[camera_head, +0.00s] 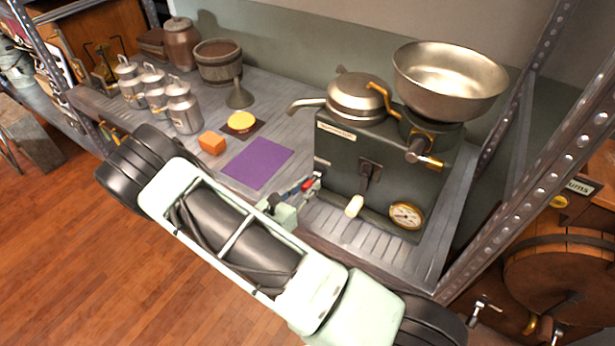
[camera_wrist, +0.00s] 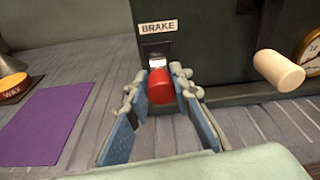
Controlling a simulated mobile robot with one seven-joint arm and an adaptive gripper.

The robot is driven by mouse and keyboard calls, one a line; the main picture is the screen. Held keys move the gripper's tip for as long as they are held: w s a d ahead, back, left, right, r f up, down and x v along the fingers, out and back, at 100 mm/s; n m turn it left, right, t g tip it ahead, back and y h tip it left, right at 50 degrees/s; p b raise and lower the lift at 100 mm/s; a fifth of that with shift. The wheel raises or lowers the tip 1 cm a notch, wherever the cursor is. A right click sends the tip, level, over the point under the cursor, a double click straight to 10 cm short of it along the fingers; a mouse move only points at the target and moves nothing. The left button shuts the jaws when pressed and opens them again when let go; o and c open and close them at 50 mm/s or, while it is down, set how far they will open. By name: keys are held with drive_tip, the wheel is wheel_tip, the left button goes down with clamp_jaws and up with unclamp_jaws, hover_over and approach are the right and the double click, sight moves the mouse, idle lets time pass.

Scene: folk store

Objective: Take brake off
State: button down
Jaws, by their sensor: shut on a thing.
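The dark green machine (camera_head: 345,165) stands on the shelf in the head view. In the wrist view a plate reading BRAKE (camera_wrist: 158,27) sits on it, above a short metal lever (camera_wrist: 157,62) with a red knob (camera_wrist: 161,88). The red knob also shows small in the head view (camera_head: 308,184). My gripper (camera_wrist: 158,82) has one finger on each side of the red knob and is shut on it. In the head view my gripper (camera_head: 302,190) is at the lower left of the machine's front, partly hidden by my arm.
A crank with a cream handle (camera_head: 354,206) and a gauge (camera_head: 407,215) are right of the knob. A purple mat (camera_head: 258,163), an orange block (camera_head: 212,143) and a yellow wax disc (camera_head: 241,121) lie left. A metal bowl (camera_head: 450,85) tops the machine. Shelf posts (camera_head: 525,160) bound the right.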

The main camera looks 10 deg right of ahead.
drive_tip(key=r+g+y+p, duration=0.1)
drive_tip(key=p, duration=0.1)
drive_tip(key=r+g+y+p, duration=0.1)
drive_tip(key=p, duration=0.1)
drive_tip(key=shift+w+d+g+y, duration=0.2)
drive_tip(key=shift+g+y, duration=0.1)
drive_tip(key=shift+y, duration=0.1)
drive_tip(key=shift+r+g+y+p, duration=0.1)
drive_tip(key=shift+g+y+p, duration=0.2)
drive_tip(key=shift+p, duration=0.1)
drive_tip(key=c, duration=1.7)
unclamp_jaws()
drive_tip(key=v, duration=1.2)
drive_tip(key=shift+w+d+r, duration=0.1)
drive_tip(key=shift+w+r, duration=0.05)
drive_tip(key=shift+d, duration=0.1)
